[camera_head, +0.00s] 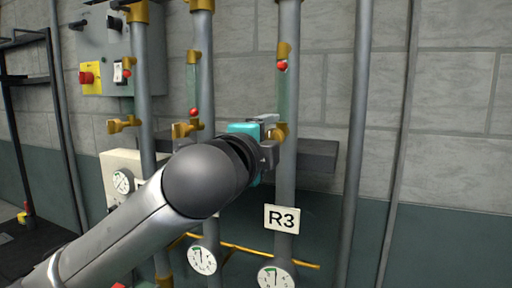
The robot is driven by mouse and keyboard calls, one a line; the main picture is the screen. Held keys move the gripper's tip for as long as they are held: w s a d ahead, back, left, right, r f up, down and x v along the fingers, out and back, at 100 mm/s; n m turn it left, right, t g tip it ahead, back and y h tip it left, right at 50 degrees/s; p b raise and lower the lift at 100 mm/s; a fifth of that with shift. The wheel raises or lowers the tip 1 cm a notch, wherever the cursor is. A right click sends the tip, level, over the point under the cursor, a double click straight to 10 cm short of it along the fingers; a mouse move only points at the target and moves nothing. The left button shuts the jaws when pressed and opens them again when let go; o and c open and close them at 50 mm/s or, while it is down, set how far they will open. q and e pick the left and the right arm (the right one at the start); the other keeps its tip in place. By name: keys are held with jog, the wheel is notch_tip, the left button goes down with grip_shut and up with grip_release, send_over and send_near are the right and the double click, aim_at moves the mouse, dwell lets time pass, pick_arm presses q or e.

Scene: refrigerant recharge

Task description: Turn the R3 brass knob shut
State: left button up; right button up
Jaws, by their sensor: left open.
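The R3 pipe (286,185) stands right of centre and bears a white R3 label (282,219). Its brass knob (282,133) shows only in part, just behind and right of my gripper fingers. My left gripper (271,136) is open at the knob, its arm coming in from the lower left. One finger shows above and one below the knob's height. I cannot tell whether the fingers touch the knob. The wrist hides the left side of the knob. My right gripper is not in view.
Two pipes to the left carry similar brass knobs (186,129) and (124,124). A red ball (282,66) sits in a sight tube above the R3 knob. Round gauges (275,277) hang below. A dark shelf (318,155) runs behind the pipes.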

pick_arm(q)
jog(key=b+v, duration=0.8)
jog(key=v, duration=0.6)
jog(key=shift+s+b, duration=0.35)
jog(key=shift+s, duration=0.05)
jog(key=shift+a, duration=0.15)
